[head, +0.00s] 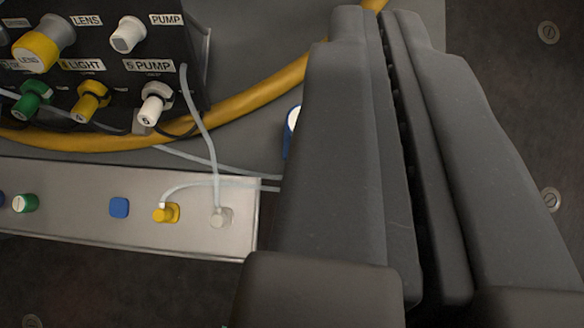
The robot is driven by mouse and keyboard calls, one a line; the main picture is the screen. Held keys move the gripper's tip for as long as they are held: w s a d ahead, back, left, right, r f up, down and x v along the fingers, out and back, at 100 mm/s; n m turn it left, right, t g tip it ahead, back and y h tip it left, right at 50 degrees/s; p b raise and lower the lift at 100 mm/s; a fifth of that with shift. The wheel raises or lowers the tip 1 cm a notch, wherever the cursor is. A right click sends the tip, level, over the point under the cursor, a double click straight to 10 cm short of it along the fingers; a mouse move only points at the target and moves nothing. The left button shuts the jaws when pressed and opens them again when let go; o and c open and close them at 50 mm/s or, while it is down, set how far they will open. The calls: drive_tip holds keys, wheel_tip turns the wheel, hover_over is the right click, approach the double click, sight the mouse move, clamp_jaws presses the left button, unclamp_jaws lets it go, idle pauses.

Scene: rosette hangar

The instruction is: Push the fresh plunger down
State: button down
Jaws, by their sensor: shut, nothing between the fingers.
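My gripper (381,30) fills the right half of the head view, its two dark grey fingers shut together and empty, tips toward the top edge. A round blue and white thing (292,120) shows just left of the fingers and is partly hidden behind them. I cannot tell whether it is the fresh plunger. No label in view reads plunger.
A black panel (190,55) with labelled knobs and plugs stands at upper left. A yellow hose (255,98) curves beneath it. A metal strip (75,205) carries a green cap, a blue square, a yellow fitting (166,213) and a clear fitting (220,217) with thin tubes.

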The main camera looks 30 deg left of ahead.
drive_tip(key=s+a+f+g+y+p, duration=0.15)
drive_tip(key=s+f, duration=0.25)
drive_tip(key=f, duration=0.9)
drive_tip(key=shift+h, duration=0.25)
drive_tip(key=b+x, duration=0.5)
drive_tip(key=x, duration=0.4)
drive_tip(key=shift+w+a+f+b, duration=0.1)
drive_tip(key=shift+w+f+b, duration=0.1)
drive_tip(key=shift+b, duration=0.15)
wheel_tip(320, 180, down, 2)
drive_tip(key=shift+w+f+b, duration=0.1)
drive_tip(key=shift+b, duration=0.45)
drive_tip(key=shift+f, duration=0.75)
drive_tip(key=shift+b, duration=0.3)
wheel_tip(320, 180, down, 8)
drive_tip(key=b, duration=0.5)
drive_tip(key=shift+r, duration=0.15)
